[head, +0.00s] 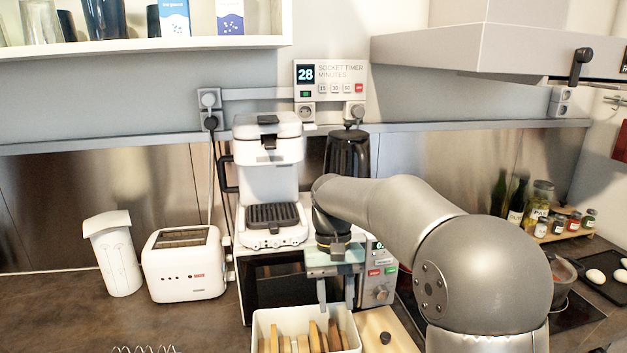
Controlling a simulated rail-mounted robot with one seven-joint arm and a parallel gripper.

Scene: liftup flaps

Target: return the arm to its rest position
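My arm reaches in from the lower right of the head view and bends down at the centre. My gripper (336,300) points downward, with its two fingers apart and nothing visible between them. It hangs in front of the microwave (375,290), just above the back rim of a white bin (257,325) of upright brown slices. I cannot tell if the fingertips touch the bin.
A white coffee machine (268,175) stands on the microwave, beside a black appliance (347,155). A white toaster (185,268) and a white canister (116,262) are on the left. A range hood (470,50) overhangs the right; jars (541,195) stand below.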

